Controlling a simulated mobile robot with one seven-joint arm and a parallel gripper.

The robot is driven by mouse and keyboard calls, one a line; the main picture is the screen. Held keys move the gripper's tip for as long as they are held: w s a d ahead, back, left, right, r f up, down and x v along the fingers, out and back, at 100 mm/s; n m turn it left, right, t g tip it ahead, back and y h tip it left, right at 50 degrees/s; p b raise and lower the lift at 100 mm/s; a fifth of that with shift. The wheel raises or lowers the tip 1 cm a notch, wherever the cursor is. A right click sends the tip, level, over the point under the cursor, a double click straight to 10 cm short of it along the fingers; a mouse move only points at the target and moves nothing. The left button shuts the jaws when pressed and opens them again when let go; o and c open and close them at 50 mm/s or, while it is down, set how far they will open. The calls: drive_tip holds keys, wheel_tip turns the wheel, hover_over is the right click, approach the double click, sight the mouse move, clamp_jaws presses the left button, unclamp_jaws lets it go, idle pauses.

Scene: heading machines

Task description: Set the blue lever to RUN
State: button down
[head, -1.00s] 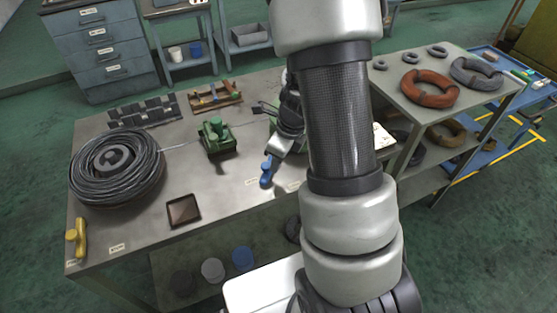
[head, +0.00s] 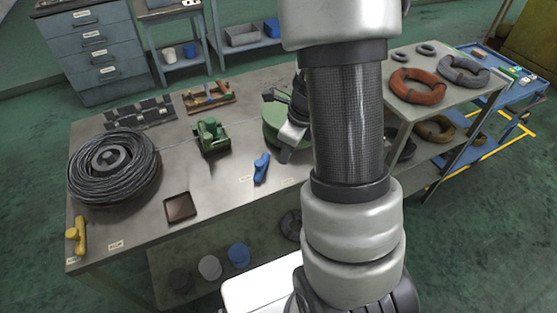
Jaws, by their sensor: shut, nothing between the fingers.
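The blue lever (head: 261,168) stands near the front edge of the workbench, its upper end leaning slightly to the right and away. Small pale labels lie on the bench to its left (head: 245,179) and right (head: 290,181); their wording is too small to read. My gripper (head: 285,155) is shut and empty, just right of the lever, with a small gap showing between them. My arm hides part of the bench to the right.
A yellow lever (head: 76,236) stands at the bench's left front corner. A wire coil (head: 112,170), a small brown tray (head: 180,208) and a green device (head: 210,137) sit on the bench (head: 215,185). A green round part (head: 272,125) is behind my gripper.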

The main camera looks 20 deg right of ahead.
drive_tip(key=p+v, duration=0.1)
drive_tip(key=v, duration=0.4)
drive_tip(key=shift+d+r, duration=0.1)
drive_tip(key=shift+r, duration=0.15)
